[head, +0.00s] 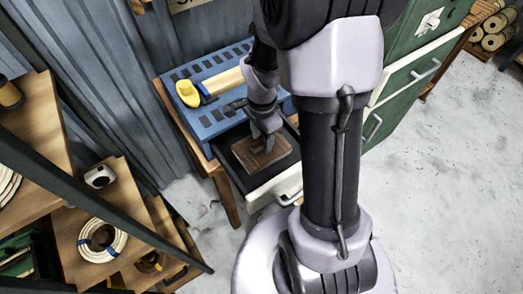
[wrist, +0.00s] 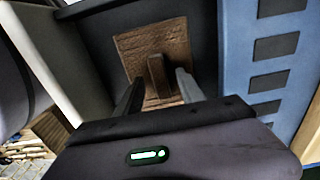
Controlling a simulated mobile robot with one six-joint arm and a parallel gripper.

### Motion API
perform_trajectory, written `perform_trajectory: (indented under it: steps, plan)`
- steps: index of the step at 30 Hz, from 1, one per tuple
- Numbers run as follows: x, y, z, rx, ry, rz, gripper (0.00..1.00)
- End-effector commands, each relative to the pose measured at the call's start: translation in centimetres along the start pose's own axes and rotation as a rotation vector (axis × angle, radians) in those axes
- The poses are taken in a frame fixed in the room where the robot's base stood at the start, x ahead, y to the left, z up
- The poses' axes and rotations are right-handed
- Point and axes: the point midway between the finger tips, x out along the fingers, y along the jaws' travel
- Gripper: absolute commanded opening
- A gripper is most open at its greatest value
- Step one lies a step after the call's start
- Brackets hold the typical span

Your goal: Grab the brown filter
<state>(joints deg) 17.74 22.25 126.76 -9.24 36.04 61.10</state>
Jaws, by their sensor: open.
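The brown filter (head: 267,157) is a flat square block with a raised ridge across its middle. It lies in an open drawer (head: 277,185) with a dark inside and a pale front. In the wrist view the filter (wrist: 134,43) shows its textured top, and its upright ridge stands between my two fingers. My gripper (head: 265,132) points down at the filter from above; in the wrist view my gripper (wrist: 157,85) has its fingers apart, one on each side of the ridge. I cannot tell whether either finger touches it.
A blue slotted bench (head: 208,122) stands behind the drawer, with a yellow-tipped tool (head: 190,92) on it. A green cabinet (head: 413,85) stands to the right. Grey floor (head: 450,180) is clear at the right.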

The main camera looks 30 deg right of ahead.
Motion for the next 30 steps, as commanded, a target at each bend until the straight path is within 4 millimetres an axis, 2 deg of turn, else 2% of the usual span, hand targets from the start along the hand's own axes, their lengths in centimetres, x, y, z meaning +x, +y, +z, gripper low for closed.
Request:
perform_trajectory:
  steps: [1,6,8,13,14,25,28,30]
  plan:
    - [0.8,0.0,0.0,0.000,0.000,0.000,0.45]
    - [0.6,0.0,0.0,0.000,0.000,-0.002,0.45]
    - [0.6,0.0,0.0,0.000,0.000,-0.002,0.36]
    - [0.6,0.0,0.0,-0.001,0.000,-0.002,0.02]
    - [0.6,0.0,0.0,-0.001,0.000,-0.002,0.00]
    - [0.3,-0.1,0.0,-0.001,0.001,-0.003,0.00]
    - [-0.8,-0.1,0.0,-0.001,0.001,-0.003,0.00]
    - [-2.3,-0.1,0.0,-0.001,0.002,-0.006,0.00]
